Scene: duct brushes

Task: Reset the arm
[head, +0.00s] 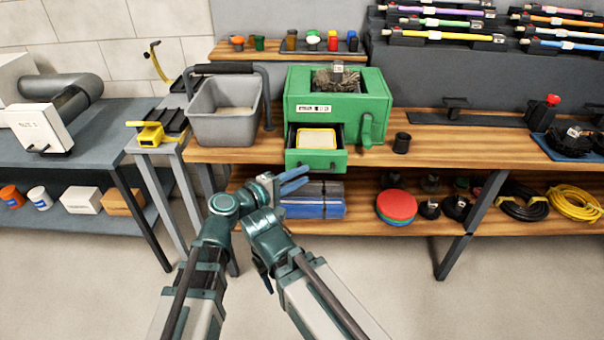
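My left arm comes up from the bottom and bends at a teal wrist. Its gripper (294,180) points right, with two blue fingers a little apart and nothing visible between them. It is in front of the bench, below the green box's open drawer, and overlaps the lower shelf in the picture. My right arm (310,285) comes up beside it, bent at a teal joint. Its gripper (264,278) is mostly hidden behind its own links, only dark parts showing, pointing down. The two arms are close together; whether they touch I cannot tell.
A green box (338,110) with an open drawer (317,160) stands on the wooden bench (450,150). A grey bin (224,105) and a dark cup (401,143) flank it. A lower shelf holds blue cases (313,208) and red discs (396,206). The floor (400,290) in front is clear.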

